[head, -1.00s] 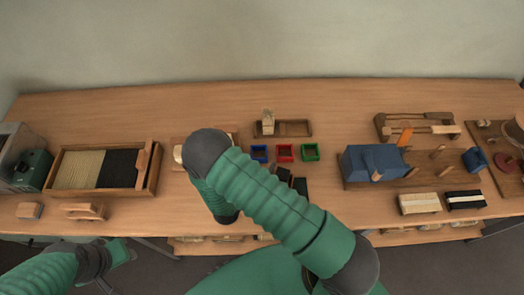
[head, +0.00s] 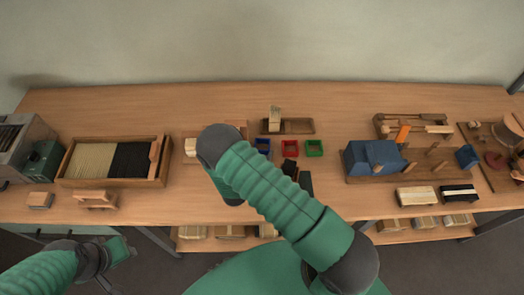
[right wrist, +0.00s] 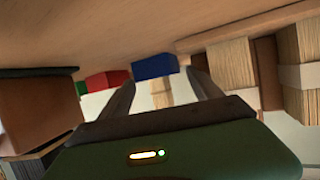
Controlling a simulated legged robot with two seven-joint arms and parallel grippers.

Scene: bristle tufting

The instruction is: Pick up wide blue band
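The wide blue band (head: 263,146) is a small blue square ring on the table, left of a red one, partly hidden by my right arm in the head view. In the right wrist view the blue band (right wrist: 154,66) lies beyond and roughly between my right fingertips, apart from them. My right gripper (right wrist: 165,88) is open, with nothing between its fingers. In the head view my right arm hides it. My left gripper (head: 121,250) is low at the left, off the table; its fingers are not clear.
Red (head: 290,149) and green (head: 314,148) square rings sit beside the blue one. Dark blocks (head: 304,182) lie in front of them. A wooden holder (head: 294,127) stands behind. A bristle tray (head: 165,172) is left; a blue machine (head: 373,157) is right.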

